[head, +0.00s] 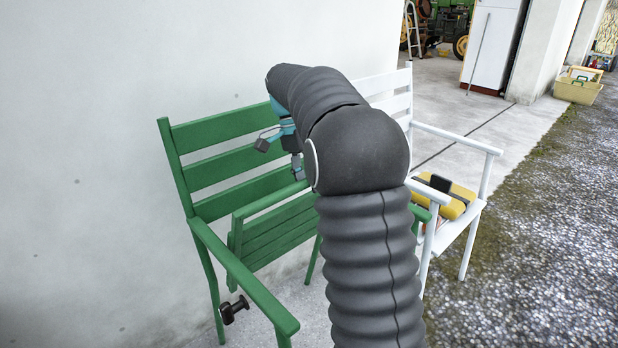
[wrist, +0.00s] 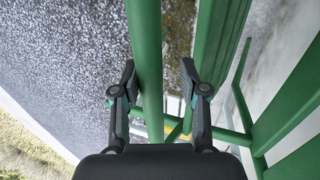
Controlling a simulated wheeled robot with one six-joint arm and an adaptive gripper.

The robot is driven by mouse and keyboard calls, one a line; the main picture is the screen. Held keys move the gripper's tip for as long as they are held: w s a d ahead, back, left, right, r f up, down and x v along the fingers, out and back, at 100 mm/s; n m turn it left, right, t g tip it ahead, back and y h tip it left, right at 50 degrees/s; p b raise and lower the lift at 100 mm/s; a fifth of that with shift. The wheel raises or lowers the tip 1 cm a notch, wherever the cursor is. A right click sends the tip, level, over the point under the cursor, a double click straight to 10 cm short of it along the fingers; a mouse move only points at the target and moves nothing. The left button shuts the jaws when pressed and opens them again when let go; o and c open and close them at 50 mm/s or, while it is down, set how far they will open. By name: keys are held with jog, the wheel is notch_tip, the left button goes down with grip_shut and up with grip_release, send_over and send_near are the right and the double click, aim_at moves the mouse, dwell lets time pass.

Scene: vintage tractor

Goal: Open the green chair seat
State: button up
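The green chair (head: 222,133) stands against the white wall in the head view. Its slatted seat panel (head: 275,232) appears tilted up in front of the backrest, its right part hidden behind my arm. My gripper (head: 281,153) is over the chair, near the backrest and above the panel's upper edge. In the wrist view my gripper (wrist: 158,82) is open, its two fingers apart. A green bar (wrist: 147,50) runs between them; I cannot tell which chair part it is or whether they touch it. A grooved green piece (wrist: 220,45) lies beside the right finger.
A white chair (head: 446,133) stands to the right with a yellow and black object (head: 452,205) on its seat. A yellow toolbox (head: 578,90) sits far right. Gravel ground is open at right.

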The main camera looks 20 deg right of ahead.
jog(key=shift+s+d+r, duration=0.1)
jog(key=shift+d+r, duration=0.1)
jog(key=shift+r, duration=0.05)
jog(key=shift+r, duration=0.1)
jog(key=v, duration=0.7)
jog(key=shift+a+r, duration=0.1)
jog(key=shift+a, duration=0.1)
dwell(0.4)
